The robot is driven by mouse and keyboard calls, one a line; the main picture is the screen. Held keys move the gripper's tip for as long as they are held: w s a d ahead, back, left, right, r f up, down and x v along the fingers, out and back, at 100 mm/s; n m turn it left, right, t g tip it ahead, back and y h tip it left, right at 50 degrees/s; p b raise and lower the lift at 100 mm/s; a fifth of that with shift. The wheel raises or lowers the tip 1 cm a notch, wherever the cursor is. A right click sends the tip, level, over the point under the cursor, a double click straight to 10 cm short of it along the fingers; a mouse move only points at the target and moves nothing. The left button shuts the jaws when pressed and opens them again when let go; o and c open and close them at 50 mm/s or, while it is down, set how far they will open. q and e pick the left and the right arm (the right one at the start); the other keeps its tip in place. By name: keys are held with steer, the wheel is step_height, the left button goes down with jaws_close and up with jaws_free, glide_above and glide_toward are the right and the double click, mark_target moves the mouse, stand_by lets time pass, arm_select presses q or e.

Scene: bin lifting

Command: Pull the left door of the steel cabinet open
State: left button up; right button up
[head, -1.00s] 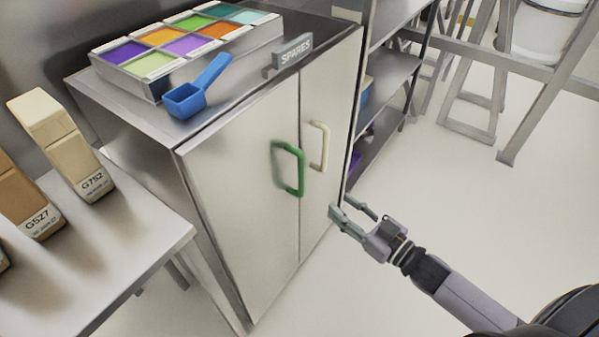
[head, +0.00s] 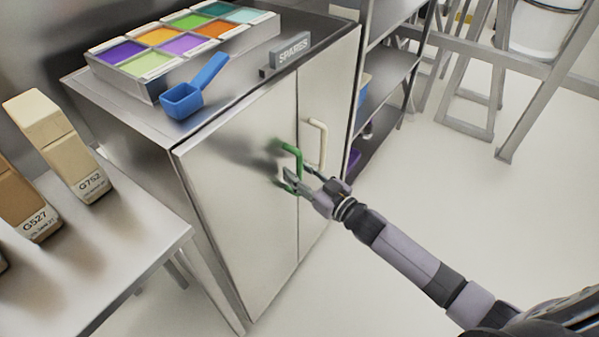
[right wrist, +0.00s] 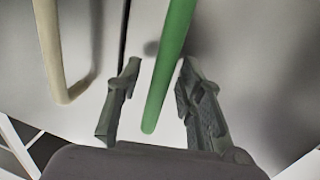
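The steel cabinet's left door (head: 235,210) is shut, level with the right door (head: 330,100). Its green handle (head: 298,153) is an upright bar near the seam between the doors. The right door has a cream handle (head: 322,140). My right gripper (head: 298,178) is at the lower part of the green handle. In the right wrist view the green handle (right wrist: 168,70) runs between the two fingers of my right gripper (right wrist: 158,85). The fingers are open, with a gap on each side of the bar. My left gripper is not in view.
On the cabinet top are a tray of coloured squares (head: 160,75), a blue scoop (head: 185,98) and a SPARES sign (head: 290,50). A steel table (head: 110,240) with labelled blocks stands at left. Shelves (head: 390,75) stand right of the cabinet. The floor in front is clear.

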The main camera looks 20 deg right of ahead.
steer(key=shift+c, duration=0.2)
jaws_close()
stand_by(0.6)
